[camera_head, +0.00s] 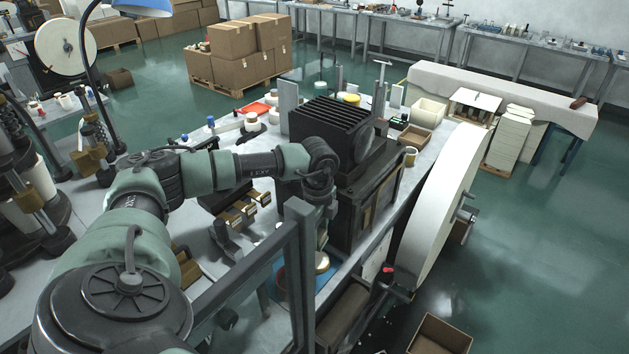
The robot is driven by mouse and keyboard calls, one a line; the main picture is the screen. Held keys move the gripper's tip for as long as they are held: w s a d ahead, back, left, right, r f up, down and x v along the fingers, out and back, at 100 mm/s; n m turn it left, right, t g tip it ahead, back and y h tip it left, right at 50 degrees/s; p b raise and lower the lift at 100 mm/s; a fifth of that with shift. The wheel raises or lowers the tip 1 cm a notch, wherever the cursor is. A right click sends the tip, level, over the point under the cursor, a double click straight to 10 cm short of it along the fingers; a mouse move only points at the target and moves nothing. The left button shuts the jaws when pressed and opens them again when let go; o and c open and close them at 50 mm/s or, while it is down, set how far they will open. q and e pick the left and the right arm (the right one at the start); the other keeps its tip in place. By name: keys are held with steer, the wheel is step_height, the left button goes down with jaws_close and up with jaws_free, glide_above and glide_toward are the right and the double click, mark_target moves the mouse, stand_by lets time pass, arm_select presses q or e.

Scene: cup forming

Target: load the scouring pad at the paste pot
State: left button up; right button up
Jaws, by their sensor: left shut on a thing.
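My left arm reaches across the bench and its left gripper (323,238) points down beside the black machine. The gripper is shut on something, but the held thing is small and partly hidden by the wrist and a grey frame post. A small cream round thing (322,263) shows just below the fingers. I cannot tell whether it is the scouring pad or the paste in a pot. My right gripper is not in view.
A black finned machine (332,128) stands close beyond the wrist. A large cream wheel (440,205) stands at the bench's right edge. A grey upright frame (301,275) stands in front of the gripper. Wooden-jawed fixtures (243,212) sit left of it.

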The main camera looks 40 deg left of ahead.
mark_target(317, 260)
arm_select(q)
steer(key=shift+s+d+f, duration=0.1)
steer(key=shift+s+f, duration=0.05)
steer(key=shift+f, duration=2.8)
steer(key=shift+f+b, duration=0.35)
steer(key=shift+f, duration=0.25)
steer(key=shift+r+p, duration=0.45)
steer(key=shift+r, duration=3.15)
